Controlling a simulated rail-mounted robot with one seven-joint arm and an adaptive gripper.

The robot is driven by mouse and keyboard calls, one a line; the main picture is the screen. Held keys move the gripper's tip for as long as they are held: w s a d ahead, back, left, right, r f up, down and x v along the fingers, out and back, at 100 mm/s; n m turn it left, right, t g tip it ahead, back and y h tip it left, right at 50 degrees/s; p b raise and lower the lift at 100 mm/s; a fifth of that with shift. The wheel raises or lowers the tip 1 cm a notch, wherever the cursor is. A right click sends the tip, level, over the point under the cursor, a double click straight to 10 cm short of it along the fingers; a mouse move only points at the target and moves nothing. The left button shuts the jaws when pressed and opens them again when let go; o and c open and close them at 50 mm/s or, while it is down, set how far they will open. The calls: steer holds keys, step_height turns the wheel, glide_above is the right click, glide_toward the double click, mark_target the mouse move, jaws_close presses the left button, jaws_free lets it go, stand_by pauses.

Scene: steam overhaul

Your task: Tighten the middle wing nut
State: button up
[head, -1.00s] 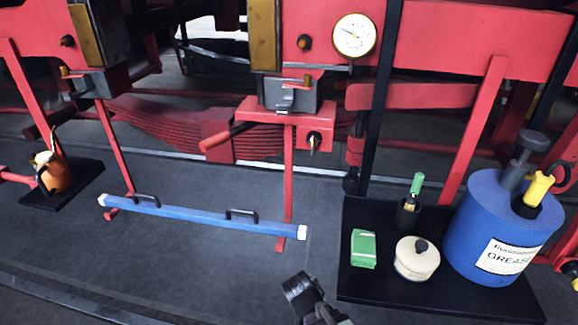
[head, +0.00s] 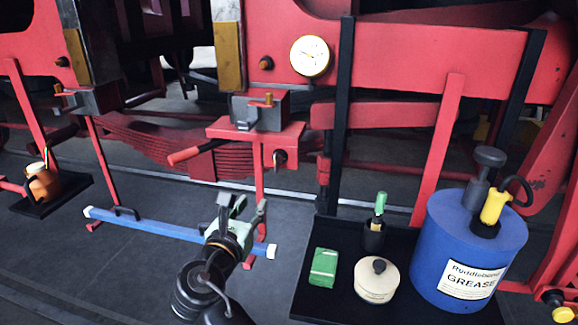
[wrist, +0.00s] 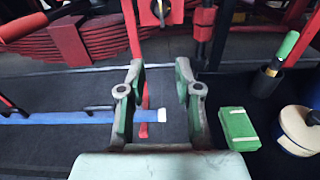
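My gripper (head: 242,203) is in the lower middle of the head view, pointing toward the red frame. In the wrist view its two fingers (wrist: 160,75) stand apart with nothing between them. Beyond it, a grey box (head: 258,115) sits on a red bracket and carries a small brass-coloured fitting (head: 269,98). A similar box (head: 84,102) with a brass fitting is at the far left. A small dark-and-light fitting (head: 279,158) hangs on the bracket's front, and also shows at the top of the wrist view (wrist: 162,10). I cannot tell which small fitting is the middle wing nut.
A blue bar (head: 150,224) with black handles lies on the floor behind my gripper. A black tray (head: 335,297) at right holds a green block (head: 323,267), a brush pot (head: 374,236), a cream tin (head: 377,281) and a blue grease drum (head: 450,235). A gauge (head: 310,56) is above.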

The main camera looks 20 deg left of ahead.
step_height(320, 180, up, 2)
steer(key=n, duration=0.1)
steer(key=p, duration=1.9)
glide_toward(275, 161)
steer(key=shift+t, duration=0.3)
steer(key=w, duration=0.3)
steer(key=w+p, duration=0.1)
steer(key=w, duration=0.2)
steer(key=w+p, duration=0.1)
steer(key=w, duration=0.2)
steer(key=shift+w+a+f, duration=0.15)
steer(key=shift+w+f, duration=0.1)
steer(key=shift+w, duration=0.15)
steer(key=shift+c, duration=0.3)
jaws_close()
